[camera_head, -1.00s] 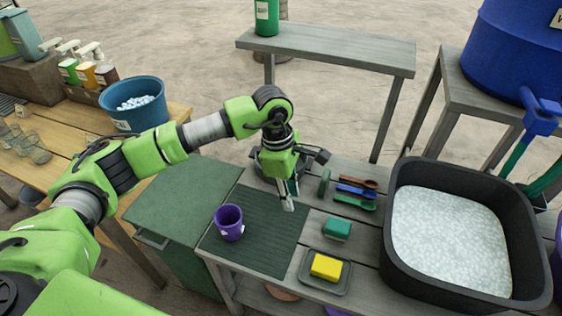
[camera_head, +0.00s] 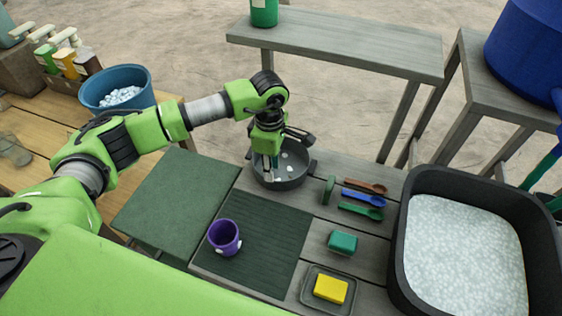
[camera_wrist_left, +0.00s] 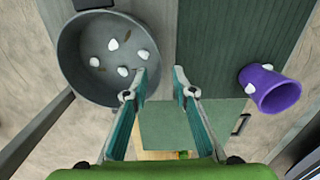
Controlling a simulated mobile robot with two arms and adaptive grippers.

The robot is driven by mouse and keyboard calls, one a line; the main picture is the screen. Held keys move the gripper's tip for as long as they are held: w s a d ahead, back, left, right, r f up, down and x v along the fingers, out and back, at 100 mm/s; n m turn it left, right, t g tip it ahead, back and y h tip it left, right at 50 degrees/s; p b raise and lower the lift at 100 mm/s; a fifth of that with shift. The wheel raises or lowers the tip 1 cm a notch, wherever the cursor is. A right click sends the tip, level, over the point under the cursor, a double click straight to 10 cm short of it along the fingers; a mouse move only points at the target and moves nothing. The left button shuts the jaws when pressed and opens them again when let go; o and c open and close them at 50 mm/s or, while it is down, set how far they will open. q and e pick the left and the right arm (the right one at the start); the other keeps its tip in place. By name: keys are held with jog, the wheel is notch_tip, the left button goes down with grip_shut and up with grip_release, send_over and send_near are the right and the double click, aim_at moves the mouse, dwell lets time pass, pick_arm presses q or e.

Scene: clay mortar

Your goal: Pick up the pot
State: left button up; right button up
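The dark grey round pot (camera_head: 290,184) stands at the back left of the grey table, with white pebble-like bits and brownish marks inside. It also shows in the left wrist view (camera_wrist_left: 72,62), upper left. My left gripper (camera_head: 270,164) is over the pot's left part in the head view and hides part of its rim. In the wrist view the left gripper's (camera_wrist_left: 160,72) two teal fingers are apart with nothing between them. One fingertip overlaps the pot's right rim in that picture; I cannot tell whether it touches. My right gripper is not in view.
A purple cup (camera_head: 224,238) stands on the dark ribbed mat (camera_head: 270,232). Brushes or scoops (camera_head: 362,200), a green sponge (camera_head: 342,242) and a yellow sponge (camera_head: 331,288) in a tray lie to the right. A large black basin (camera_head: 400,262) fills the table's right side.

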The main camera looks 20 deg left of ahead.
aim_at(273, 187)
pick_arm(q)
notch_tip(273, 187, down, 2)
jog(key=shift+f, duration=0.25)
jog(key=shift+w+f, duration=0.1)
jog(key=shift+f, duration=0.2)
notch_tip(273, 187, down, 4)
jog(key=shift+f+p, duration=0.1)
jog(key=shift+p, duration=0.85)
jog(key=shift+f, duration=0.3)
jog(key=shift+w+f, duration=0.1)
jog(key=shift+f, duration=0.1)
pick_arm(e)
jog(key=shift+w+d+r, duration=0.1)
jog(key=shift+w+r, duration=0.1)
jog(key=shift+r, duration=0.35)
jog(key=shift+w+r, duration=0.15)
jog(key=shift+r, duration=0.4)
pick_arm(q)
grip_shut()
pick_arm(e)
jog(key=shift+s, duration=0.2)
pick_arm(q)
jog(key=shift+r, duration=0.1)
